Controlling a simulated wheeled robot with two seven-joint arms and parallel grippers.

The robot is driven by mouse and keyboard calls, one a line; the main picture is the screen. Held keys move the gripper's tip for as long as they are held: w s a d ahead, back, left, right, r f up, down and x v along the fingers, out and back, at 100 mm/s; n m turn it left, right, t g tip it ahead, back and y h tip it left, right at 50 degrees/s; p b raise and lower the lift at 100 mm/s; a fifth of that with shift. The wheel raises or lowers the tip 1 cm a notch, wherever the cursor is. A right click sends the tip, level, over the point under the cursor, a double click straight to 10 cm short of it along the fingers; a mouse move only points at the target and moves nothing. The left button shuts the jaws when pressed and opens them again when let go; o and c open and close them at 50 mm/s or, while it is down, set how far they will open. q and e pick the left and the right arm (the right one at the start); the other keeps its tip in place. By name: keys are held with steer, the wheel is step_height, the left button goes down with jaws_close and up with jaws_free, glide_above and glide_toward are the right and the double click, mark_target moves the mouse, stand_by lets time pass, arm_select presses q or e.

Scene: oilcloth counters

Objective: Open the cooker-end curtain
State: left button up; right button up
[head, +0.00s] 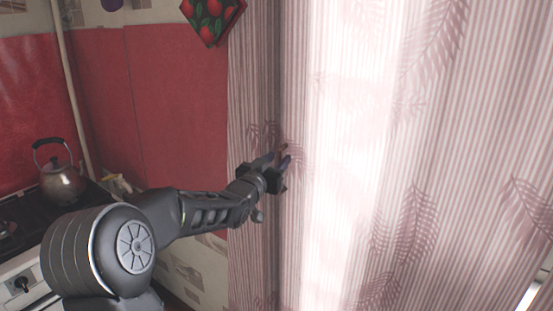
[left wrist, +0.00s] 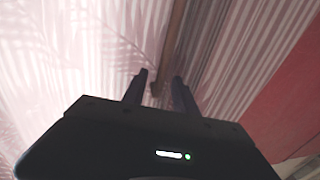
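The pink-and-white striped curtain (head: 420,120) with a leaf pattern hangs across the middle and right of the head view. Its cooker-end part (head: 252,90) is the darker, narrow stretch at the left, beside a shaded vertical fold. My left gripper (head: 283,157) is at this fold, at mid height. In the left wrist view, its two fingers (left wrist: 160,78) stand apart, with a narrow brown strip (left wrist: 174,45) running between or just beyond them. Gaps show beside the strip; I cannot tell whether a finger touches it or the cloth. My right gripper is not in view.
The cooker (head: 22,275) with a metal kettle (head: 62,183) stands at the left, near my left arm. A red wall panel (head: 175,100) is behind the arm. A strawberry-patterned cloth (head: 212,20) hangs at the top, beside the curtain's left edge.

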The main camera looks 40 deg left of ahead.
arm_select(q)
jaws_close()
stand_by(0.3)
stand_by(1.1)
